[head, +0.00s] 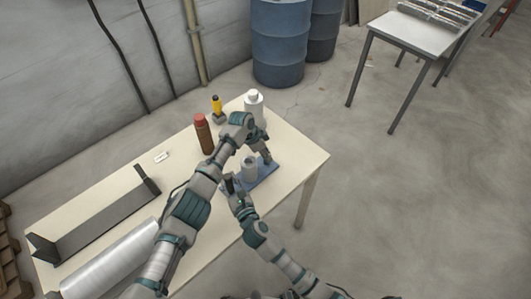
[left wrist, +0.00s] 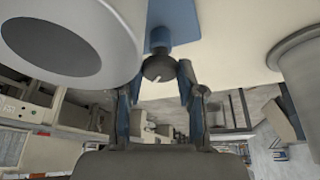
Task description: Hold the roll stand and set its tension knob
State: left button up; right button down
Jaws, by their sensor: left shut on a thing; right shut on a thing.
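The roll stand (head: 263,175) has a flat blue base with an upright pale roll (head: 250,168) on it, near the table's right end. My left gripper (head: 267,161) reaches over from behind and comes down at the stand's far right side. In the left wrist view its fingers (left wrist: 160,82) are shut on the dark round tension knob (left wrist: 158,68), which bears a white pointer mark. A blue part of the stand (left wrist: 175,22) and the roll (left wrist: 70,45) show beside it. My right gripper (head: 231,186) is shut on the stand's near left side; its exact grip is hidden.
A brown bottle with a red cap (head: 204,135), a yellow-handled tool (head: 217,106) and a white bottle (head: 254,106) stand behind my arms. A long dark bracket (head: 100,215) and a large silvery roll (head: 110,262) lie at the left. The table's right corner (head: 310,160) is clear.

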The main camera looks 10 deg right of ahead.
pick_arm(q)
jog(key=shift+d+m, duration=0.15)
jog(key=shift+m, duration=0.35)
jog(key=o, duration=1.1)
jog(key=shift+o, duration=0.2)
jog(key=v, duration=1.2)
jog(key=shift+w, duration=0.15)
